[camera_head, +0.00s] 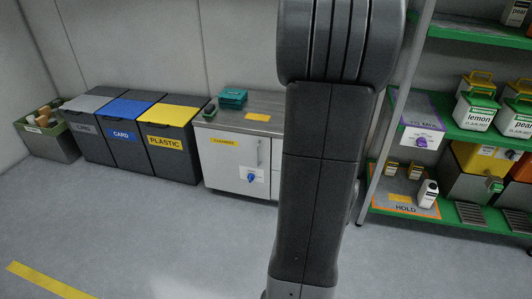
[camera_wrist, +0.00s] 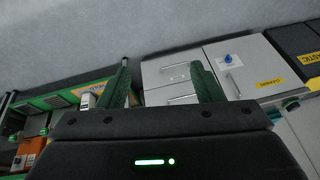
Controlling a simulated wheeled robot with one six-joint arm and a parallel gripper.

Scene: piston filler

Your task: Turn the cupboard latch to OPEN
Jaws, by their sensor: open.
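The cupboard (camera_head: 222,165) is a low white-fronted unit with a grey top, left of my arm in the head view. Its latch (camera_head: 251,178) is a small blue knob on a white plate, below an upright bar handle (camera_head: 259,152). In the wrist view, which is turned over, the latch (camera_wrist: 228,59) shows as a blue knob at upper right. My gripper (camera_wrist: 164,75) is open, with two green fingers apart and nothing between them. It is well away from the latch. The latch's pointer setting is too small to read. My gripper does not show in the head view.
Grey, blue CARD and yellow PLASTIC bins (camera_head: 173,141) stand left of the cupboard. A teal box (camera_head: 233,97) sits on its top. A green shelf rack (camera_head: 455,132) with bottles stands at right. White drawers (camera_wrist: 168,74) adjoin the cupboard. The floor in front is clear.

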